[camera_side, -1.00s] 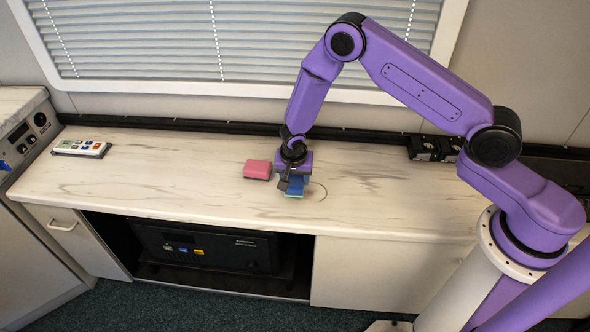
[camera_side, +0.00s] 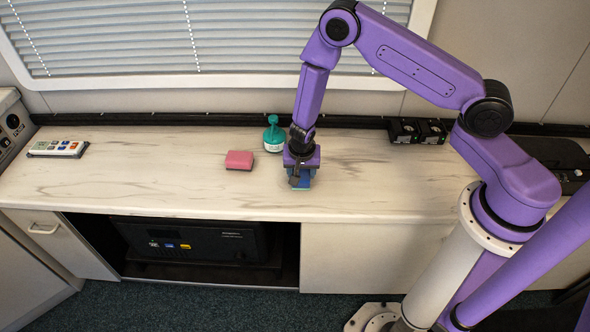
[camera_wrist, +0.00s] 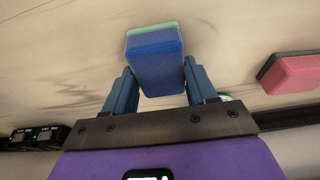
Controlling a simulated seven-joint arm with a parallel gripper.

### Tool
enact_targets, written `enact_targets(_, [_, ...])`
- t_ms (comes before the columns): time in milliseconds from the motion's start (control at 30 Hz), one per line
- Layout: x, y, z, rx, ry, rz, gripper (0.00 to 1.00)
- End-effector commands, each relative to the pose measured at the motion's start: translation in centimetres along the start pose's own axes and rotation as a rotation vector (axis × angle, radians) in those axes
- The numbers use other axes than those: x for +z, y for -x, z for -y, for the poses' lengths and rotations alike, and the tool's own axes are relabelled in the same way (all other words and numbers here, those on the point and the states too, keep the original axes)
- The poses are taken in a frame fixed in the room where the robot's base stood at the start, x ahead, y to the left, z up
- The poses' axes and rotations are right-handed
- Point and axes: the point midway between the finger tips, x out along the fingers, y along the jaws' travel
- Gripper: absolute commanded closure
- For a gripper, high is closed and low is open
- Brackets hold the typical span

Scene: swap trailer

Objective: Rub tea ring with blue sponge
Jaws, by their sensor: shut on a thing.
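My gripper (camera_side: 301,178) is shut on the blue sponge (camera_side: 303,184), low over the worktop right of the pink sponge. In the wrist view the blue sponge (camera_wrist: 157,65), with a pale green layer on its far face, sits between the fingers of my gripper (camera_wrist: 159,82). It looks down at worktop level, but I cannot tell how firmly it touches. The tea ring does not show clearly in the side view; the sponge and gripper may cover it. Dark curved marks flank the sponge in the wrist view, and I cannot tell ring from marbling.
The pink sponge (camera_side: 239,160) lies left of my gripper on the pale worktop (camera_side: 150,180). A teal-capped bottle (camera_side: 273,135) stands close behind my gripper. A remote (camera_side: 58,148) lies far left; black boxes (camera_side: 417,130) stand back right. The worktop's front left is clear.

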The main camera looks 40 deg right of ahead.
Motion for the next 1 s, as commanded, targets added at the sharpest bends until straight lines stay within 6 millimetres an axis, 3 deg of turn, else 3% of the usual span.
enact_targets(367, [0.1,0.0,-1.5,0.002,0.000,0.002,0.72])
enact_targets(1000, [0.1,0.0,3.5,-0.001,-0.002,0.001,0.72])
